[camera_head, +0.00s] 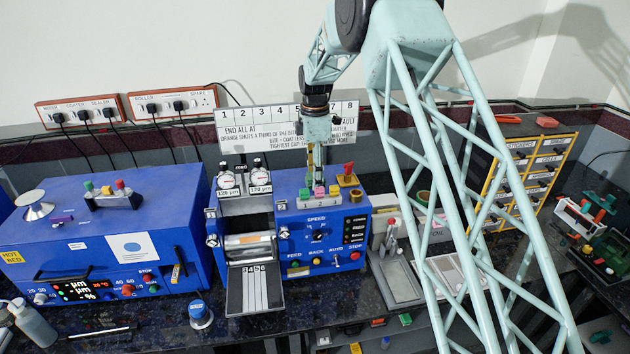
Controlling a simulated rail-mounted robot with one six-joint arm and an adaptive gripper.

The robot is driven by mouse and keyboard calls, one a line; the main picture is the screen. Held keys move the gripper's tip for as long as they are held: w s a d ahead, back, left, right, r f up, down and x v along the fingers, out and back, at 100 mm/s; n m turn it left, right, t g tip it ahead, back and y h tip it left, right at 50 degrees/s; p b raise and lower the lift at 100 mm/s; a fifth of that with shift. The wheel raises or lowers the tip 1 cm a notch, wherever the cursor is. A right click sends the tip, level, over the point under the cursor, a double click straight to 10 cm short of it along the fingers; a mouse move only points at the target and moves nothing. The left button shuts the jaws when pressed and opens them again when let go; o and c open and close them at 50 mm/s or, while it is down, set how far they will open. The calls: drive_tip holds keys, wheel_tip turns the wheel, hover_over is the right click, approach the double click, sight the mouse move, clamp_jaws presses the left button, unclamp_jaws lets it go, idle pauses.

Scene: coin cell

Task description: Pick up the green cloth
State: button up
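I cannot pick out a green cloth for certain. A small flat green item (600,337) lies low at the lower right edge, too small to identify. Another small green item (405,319) is on the shelf under the bench. My gripper (316,182) points down over the top of the blue roller machine (290,215), close to its row of coloured blocks. The fingers look narrow and small here, and I cannot tell whether they are apart, touching a block or holding anything.
A blue coater (100,240) stands at the left, with a squeeze bottle (33,325) in front. A yellow drawer rack (520,180) stands at the right, partly behind my arm's lattice link. Grey trays (397,278) sit beside the roller machine. A numbered board (240,117) stands behind.

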drive_tip(key=shift+c, duration=0.6)
drive_tip(key=c, duration=0.8)
drive_tip(key=shift+r, duration=0.15)
drive_tip(key=shift+r+b, duration=0.3)
drive_tip(key=shift+r, duration=4.6)
drive_tip(key=shift+o, duration=0.2)
drive_tip(key=shift+d, duration=0.1)
